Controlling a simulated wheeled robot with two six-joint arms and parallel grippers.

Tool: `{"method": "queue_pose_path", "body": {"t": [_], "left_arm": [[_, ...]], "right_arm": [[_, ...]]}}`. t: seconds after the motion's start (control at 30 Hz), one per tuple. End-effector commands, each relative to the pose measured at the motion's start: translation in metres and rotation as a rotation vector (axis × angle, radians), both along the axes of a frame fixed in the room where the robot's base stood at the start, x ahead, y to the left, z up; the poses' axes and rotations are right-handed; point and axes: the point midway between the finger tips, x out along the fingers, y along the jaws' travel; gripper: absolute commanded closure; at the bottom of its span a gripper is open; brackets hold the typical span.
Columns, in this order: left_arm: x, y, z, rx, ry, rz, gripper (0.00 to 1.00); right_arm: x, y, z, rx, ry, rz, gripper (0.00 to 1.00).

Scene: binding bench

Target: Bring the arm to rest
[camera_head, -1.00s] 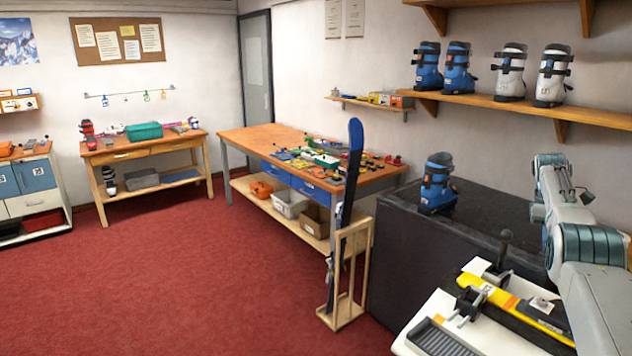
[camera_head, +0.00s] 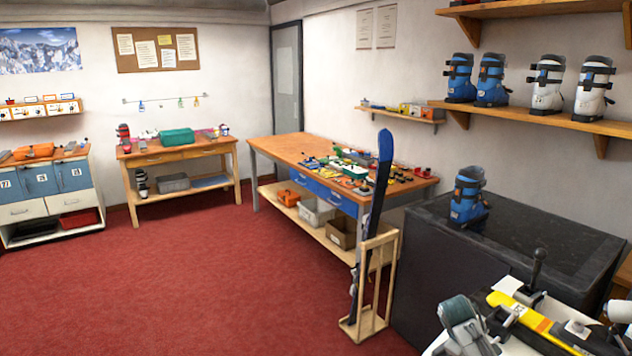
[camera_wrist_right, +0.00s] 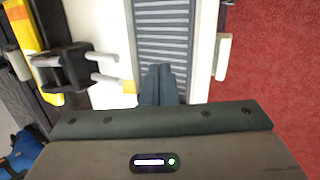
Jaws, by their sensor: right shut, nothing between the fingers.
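My right gripper (camera_wrist_right: 162,75) shows in the wrist view with its dark fingers together and nothing between them. It is over a grey ridged tray (camera_wrist_right: 163,30) on the white bench top; the gap in height is hard to judge. In the head view part of my right arm (camera_head: 466,325) is at the bottom right edge, in front of the bench, and its gripper cannot be made out there. My left arm is not in view.
A yellow bar (camera_head: 540,322) with black clamps and an upright lever (camera_head: 538,265) lies on the bench close to my arm. A blue boot (camera_head: 467,197) stands on the dark cabinet (camera_head: 540,238). A ski (camera_head: 378,190) stands in a wooden rack (camera_head: 366,325). Red carpet (camera_head: 200,280) is open at left.

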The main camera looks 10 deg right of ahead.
Motion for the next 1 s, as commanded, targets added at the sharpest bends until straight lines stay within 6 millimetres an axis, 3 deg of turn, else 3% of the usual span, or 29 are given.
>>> {"method": "queue_pose_path", "body": {"t": [0.03, 0.2, 0.37, 0.5, 0.7, 1.0], "left_arm": [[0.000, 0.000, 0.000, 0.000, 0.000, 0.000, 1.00], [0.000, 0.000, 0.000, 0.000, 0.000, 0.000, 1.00], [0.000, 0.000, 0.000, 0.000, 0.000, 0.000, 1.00], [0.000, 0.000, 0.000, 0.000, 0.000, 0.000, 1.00], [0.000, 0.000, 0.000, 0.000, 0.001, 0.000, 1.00], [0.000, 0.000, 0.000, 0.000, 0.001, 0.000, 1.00]], "right_arm": [[-0.017, 0.025, -0.017, 0.015, -0.017, 0.016, 1.00], [-0.075, 0.097, -0.051, 0.084, -0.094, 0.031, 1.00], [-0.141, 0.161, -0.063, 0.176, -0.167, 0.013, 1.00], [-0.197, 0.205, -0.057, 0.262, -0.226, -0.025, 1.00], [-0.248, 0.239, -0.039, 0.341, -0.280, -0.080, 1.00], [-0.296, 0.266, -0.013, 0.417, -0.330, -0.149, 1.00]]}}
